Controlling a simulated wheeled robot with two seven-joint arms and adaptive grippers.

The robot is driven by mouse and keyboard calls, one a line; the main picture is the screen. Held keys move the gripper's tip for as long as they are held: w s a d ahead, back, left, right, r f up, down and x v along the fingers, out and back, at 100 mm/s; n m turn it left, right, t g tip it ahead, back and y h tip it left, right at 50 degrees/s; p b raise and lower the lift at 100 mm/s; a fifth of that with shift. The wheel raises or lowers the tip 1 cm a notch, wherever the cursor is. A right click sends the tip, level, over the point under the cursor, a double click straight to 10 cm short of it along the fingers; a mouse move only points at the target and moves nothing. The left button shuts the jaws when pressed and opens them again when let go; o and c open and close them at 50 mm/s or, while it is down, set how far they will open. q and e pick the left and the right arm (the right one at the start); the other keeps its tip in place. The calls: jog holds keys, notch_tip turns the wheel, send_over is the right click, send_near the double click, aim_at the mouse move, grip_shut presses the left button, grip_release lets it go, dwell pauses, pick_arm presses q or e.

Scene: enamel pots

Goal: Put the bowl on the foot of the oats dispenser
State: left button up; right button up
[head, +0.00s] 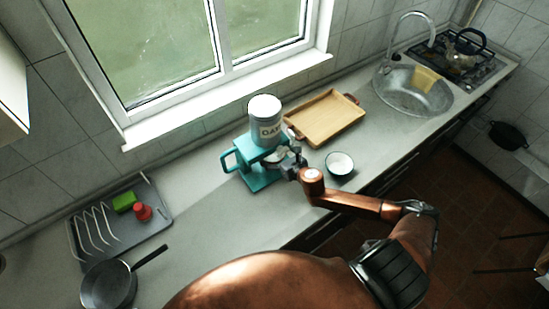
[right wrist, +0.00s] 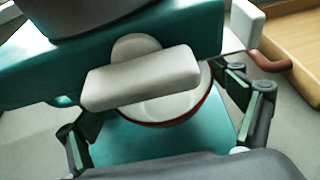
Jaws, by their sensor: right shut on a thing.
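The oats dispenser has a white canister (head: 265,118) marked with dark letters, on a teal stand (head: 228,160). Its teal foot (right wrist: 150,155) spreads under the bowl in the right wrist view. The bowl (right wrist: 165,108), white inside with a red rim, is below the dispenser's pale lever (right wrist: 142,78), which hides part of it. My right gripper (head: 285,162) reaches in from the right; its fingers (right wrist: 170,125) are spread on either side of the bowl and hold it. I cannot tell whether the bowl touches the foot. My left gripper is not in view.
A dark bowl with a white inside (head: 340,163) stands right of the dispenser, close to my right arm. A wooden tray (head: 322,119) lies behind. A dish rack (head: 95,228) and a pan (head: 108,285) are at left. The sink (head: 405,95) is at right.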

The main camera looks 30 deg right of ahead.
aim_at(275, 160)
jog(key=shift+f+b, duration=0.3)
jog(key=shift+f, duration=1.35)
jog(key=shift+f, duration=0.15)
jog(key=o, duration=1.3)
jog(key=shift+s, duration=0.1)
jog(key=v, duration=1.2)
